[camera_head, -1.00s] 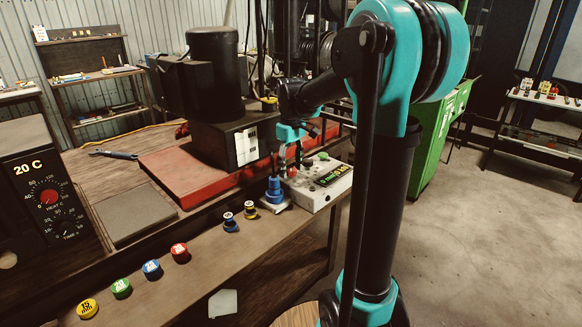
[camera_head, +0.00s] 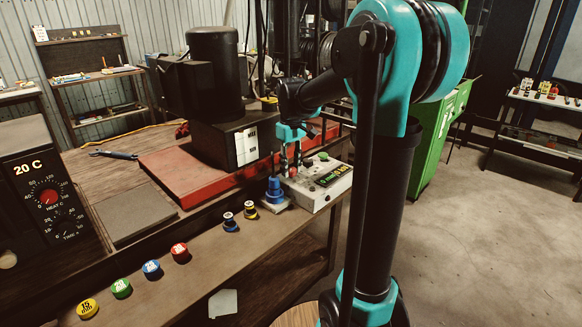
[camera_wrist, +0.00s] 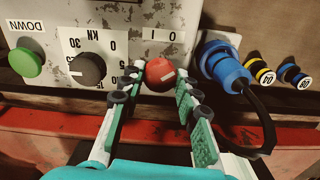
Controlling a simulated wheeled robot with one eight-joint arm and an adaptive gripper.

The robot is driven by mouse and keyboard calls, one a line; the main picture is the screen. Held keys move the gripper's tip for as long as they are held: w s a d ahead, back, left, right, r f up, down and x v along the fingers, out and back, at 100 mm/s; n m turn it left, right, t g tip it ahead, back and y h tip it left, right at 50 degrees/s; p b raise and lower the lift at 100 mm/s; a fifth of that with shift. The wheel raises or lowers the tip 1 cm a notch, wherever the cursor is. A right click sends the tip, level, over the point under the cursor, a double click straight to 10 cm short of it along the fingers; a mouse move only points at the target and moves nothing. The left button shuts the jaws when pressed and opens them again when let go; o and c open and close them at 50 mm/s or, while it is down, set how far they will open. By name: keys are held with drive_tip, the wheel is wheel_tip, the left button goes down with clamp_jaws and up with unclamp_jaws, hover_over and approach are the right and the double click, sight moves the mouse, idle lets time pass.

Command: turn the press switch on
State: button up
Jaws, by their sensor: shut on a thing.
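The press switch is a red round knob (camera_wrist: 160,74) on the pale, worn control box (camera_head: 325,194), below a label with 1 and 0 in the wrist view. A light mark shows on the knob, but I cannot tell surely which number it points to. My gripper (camera_wrist: 156,82) has its fingertips on either side of the knob and is shut on it. In the head view my gripper (camera_head: 291,163) reaches down to the box from above, and its fingers largely hide the knob.
On the box, a black dial (camera_wrist: 87,69) and a green DOWN button (camera_wrist: 27,58) stand left of the knob in the wrist view. A blue plug (camera_wrist: 222,65) with a black cable is close on the right. The red press base (camera_head: 190,172) lies beside the box.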

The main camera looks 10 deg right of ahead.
sight(291, 169)
drive_tip(key=m, duration=0.8)
drive_tip(key=shift+m, duration=0.4)
drive_tip(key=m, duration=0.4)
drive_tip(key=shift+m, duration=1.8)
drive_tip(key=o, duration=1.2)
drive_tip(key=shift+c, duration=0.2)
wheel_tip(291, 169, up, 12)
